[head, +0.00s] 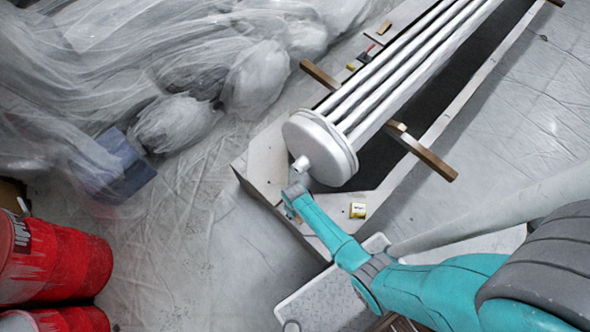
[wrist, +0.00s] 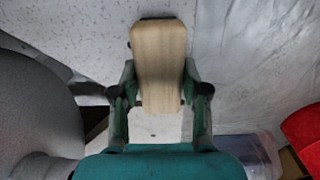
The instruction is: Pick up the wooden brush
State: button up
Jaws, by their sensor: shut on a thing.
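The wooden brush (wrist: 160,60) shows in the wrist view as a pale, grained wooden block with a dark edge at its top end. My gripper (wrist: 160,88) has one dark green finger on each side of it and is shut on it. The brush sits upright in the picture between the fingers, its lower end reaching down between them. In the head view my teal arm reaches from the lower right towards the round end of the pipe bundle. I cannot make out the brush or the fingers there.
A bundle of white pipes with a round end plate (head: 320,148) lies across wooden bars on a long frame, close to my arm's end. Red barrels (head: 60,262) and a blue crate (head: 112,165) stand left. Sheeted floor lies between.

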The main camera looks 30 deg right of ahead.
jog(key=shift+r, duration=5)
